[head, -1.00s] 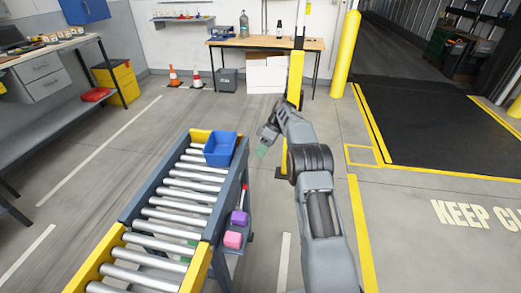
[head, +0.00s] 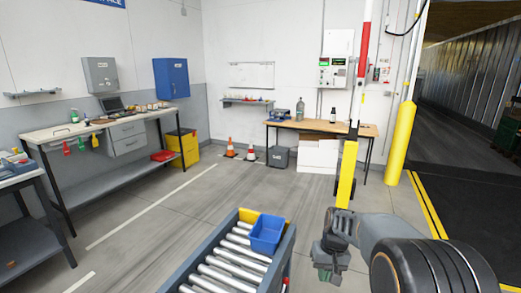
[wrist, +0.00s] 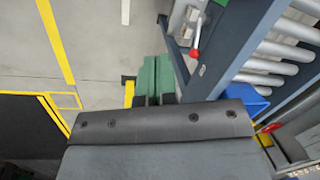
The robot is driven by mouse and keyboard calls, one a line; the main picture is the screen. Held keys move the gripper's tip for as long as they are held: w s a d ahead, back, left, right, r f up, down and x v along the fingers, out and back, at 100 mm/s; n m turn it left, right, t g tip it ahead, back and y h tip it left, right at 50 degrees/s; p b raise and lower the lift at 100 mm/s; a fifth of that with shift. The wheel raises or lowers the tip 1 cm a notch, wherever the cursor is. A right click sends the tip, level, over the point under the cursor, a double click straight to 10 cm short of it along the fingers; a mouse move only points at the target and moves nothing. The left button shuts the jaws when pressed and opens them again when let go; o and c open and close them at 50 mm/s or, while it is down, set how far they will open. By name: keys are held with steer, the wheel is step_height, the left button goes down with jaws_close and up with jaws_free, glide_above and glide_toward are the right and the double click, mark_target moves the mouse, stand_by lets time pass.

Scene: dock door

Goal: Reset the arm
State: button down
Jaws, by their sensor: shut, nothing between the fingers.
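My arm reaches into the head view from the bottom right and ends in my gripper (head: 325,276), which hangs fingers down. My gripper is just right of the roller conveyor (head: 215,270) and its blue bin (head: 267,236), apart from both. In the wrist view, the two green fingers (wrist: 156,80) lie side by side, shut and empty, above the floor. The conveyor's dark side rail (wrist: 240,45) is to their right in that view. A red-knobbed lever (wrist: 195,52) stands near the rail.
A yellow post (head: 346,173) stands behind my gripper, and a thicker yellow bollard (head: 400,143) is further right. A wooden table (head: 310,126) is at the back wall.

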steer(key=s+a+r+t+h+p, duration=0.1)
steer(key=s+r+t+p, duration=0.3)
steer(key=s+r, duration=0.9)
steer(key=s+a+p, duration=0.1)
steer(key=s, duration=0.2)
steer(key=shift+s+h, duration=0.15)
steer(key=shift+h, duration=0.15)
steer(key=shift+a, duration=0.1)
